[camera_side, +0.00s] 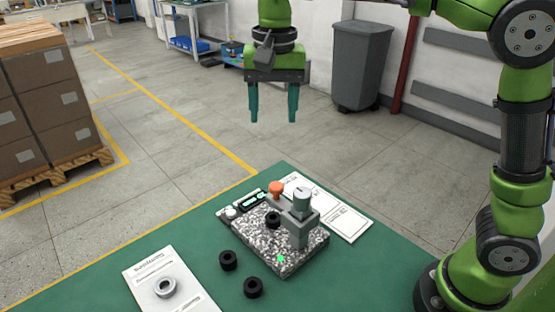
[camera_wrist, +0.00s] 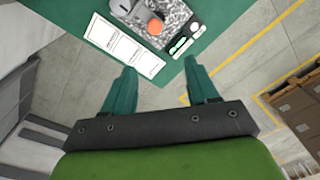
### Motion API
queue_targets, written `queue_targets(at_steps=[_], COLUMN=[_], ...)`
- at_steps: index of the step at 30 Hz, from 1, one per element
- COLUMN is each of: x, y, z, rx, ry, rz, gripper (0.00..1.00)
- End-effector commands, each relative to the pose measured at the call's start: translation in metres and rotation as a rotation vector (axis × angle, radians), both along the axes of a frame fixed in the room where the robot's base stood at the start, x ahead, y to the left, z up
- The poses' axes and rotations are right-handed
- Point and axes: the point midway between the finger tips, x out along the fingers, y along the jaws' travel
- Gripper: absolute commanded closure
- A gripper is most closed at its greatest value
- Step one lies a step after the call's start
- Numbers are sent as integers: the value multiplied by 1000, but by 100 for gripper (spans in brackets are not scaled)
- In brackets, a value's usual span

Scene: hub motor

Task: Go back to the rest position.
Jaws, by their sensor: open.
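My gripper (camera_side: 273,117) hangs high above and behind the green table, with its two teal fingers apart and nothing between them. In the wrist view my gripper (camera_wrist: 160,82) also shows empty, its fingers spread. Below stands a press-like fixture (camera_side: 303,228) on a speckled base, with an orange knob (camera_side: 276,187) and a small lit display. A black ring (camera_side: 273,219) sits on the fixture. Two more black rings (camera_side: 228,260) (camera_side: 253,287) lie on the table in front of it. A grey metal ring (camera_side: 165,288) lies on a white sheet (camera_side: 148,268) at the front left.
The green table (camera_side: 100,270) has another printed sheet (camera_side: 345,217) behind the fixture. Stacked boxes (camera_side: 35,100) on a pallet stand at the left. A grey bin (camera_side: 361,65) stands by the wall. The air around my gripper is clear.

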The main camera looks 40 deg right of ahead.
Motion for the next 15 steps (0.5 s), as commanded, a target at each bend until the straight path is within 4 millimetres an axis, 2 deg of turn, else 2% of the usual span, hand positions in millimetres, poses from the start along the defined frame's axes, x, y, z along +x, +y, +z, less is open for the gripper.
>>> queue_targets(at_steps=[1,5,9,15], x=[-2,-20,-52,-108], y=[0,-12,-35,-66], z=[-12,-24,-32,-49], rx=[1,36,78,93], ry=[0,-72,-200,-414], rz=[57,217,343,417], gripper=[42,42,42,42])
